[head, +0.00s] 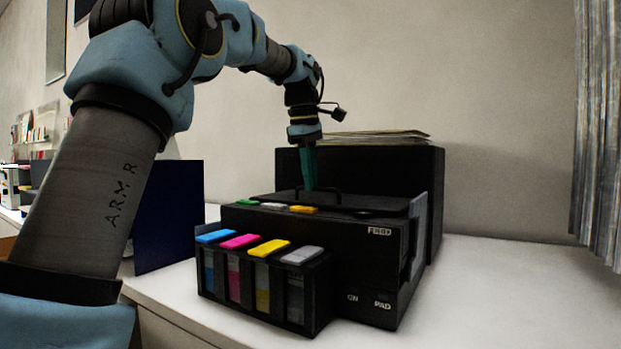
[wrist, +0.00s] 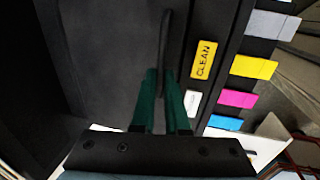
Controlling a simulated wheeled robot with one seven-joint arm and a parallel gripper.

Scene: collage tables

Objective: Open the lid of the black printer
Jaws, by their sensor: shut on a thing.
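The black printer (head: 350,245) stands on a white table, with a row of colored ink tanks (head: 262,247) at its front left. Its lid (head: 375,204) lies flat on top, with a thin black handle (head: 325,193) near the front edge. My gripper (head: 309,186) reaches down from above with green fingers at the handle. In the wrist view, the green fingers (wrist: 166,80) are close together on the handle (wrist: 165,35), over the dark lid (wrist: 110,60). The part of the handle between the fingers is hidden.
A stack of papers (head: 378,136) lies on the printer's taller back part (head: 415,170). A dark blue panel (head: 170,215) stands to the left. The white table (head: 500,295) is clear on the right, and a grey curtain (head: 597,130) hangs at the far right.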

